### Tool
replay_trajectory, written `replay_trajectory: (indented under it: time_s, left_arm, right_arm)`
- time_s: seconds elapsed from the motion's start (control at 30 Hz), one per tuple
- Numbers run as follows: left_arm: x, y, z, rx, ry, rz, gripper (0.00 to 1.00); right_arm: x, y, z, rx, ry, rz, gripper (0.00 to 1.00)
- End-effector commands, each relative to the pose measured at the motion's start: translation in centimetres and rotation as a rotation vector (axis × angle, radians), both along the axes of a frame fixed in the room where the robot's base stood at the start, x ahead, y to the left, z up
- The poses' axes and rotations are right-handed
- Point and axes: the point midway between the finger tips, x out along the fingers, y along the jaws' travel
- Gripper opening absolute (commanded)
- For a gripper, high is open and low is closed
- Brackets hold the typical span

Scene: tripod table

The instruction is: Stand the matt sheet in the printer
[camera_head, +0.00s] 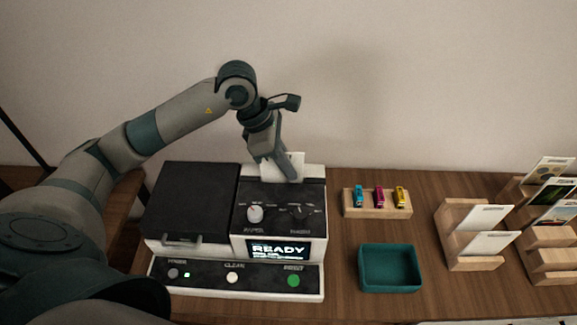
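The printer (237,283) stands at the left of the table, white and black, with knobs, a lit display reading READY and a row of buttons. A white sheet (297,161) stands upright at the printer's back right. My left gripper (290,173) is just in front of this sheet, pointing down; its fingers overlap the sheet, and I cannot tell whether they grip it. Whether the sheet is matt cannot be read. More white sheets (485,216) lean in a wooden rack (449,238) at the right. My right gripper is out of view.
A wooden block (376,211) holds blue, magenta and yellow cartridges. A teal tray (390,288) stands empty in front of it. Another wooden rack (550,258) with printed cards (552,169) is at the far right. The wall is close behind the printer.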

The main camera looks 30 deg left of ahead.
Motion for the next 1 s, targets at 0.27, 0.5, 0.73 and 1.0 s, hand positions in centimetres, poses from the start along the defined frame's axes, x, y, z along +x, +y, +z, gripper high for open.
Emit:
replay_trajectory:
  time_s: [0.27, 0.5, 0.73, 1.0]
  left_arm:
    - [0.00, 0.00, -0.29, 0.000, 0.000, 0.000, 0.00]
    - [0.00, 0.00, -0.28, 0.000, 0.000, 0.000, 0.00]
    - [0.00, 0.00, -0.29, 0.000, 0.000, 0.000, 0.25]
    - [0.00, -0.01, -0.30, 0.000, 0.000, 0.000, 0.25]
  right_arm:
    - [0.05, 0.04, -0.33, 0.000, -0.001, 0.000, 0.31]
    - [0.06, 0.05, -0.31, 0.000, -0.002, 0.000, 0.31]
    - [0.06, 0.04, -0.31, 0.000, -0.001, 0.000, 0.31]
    - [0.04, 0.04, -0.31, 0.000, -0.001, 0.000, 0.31]
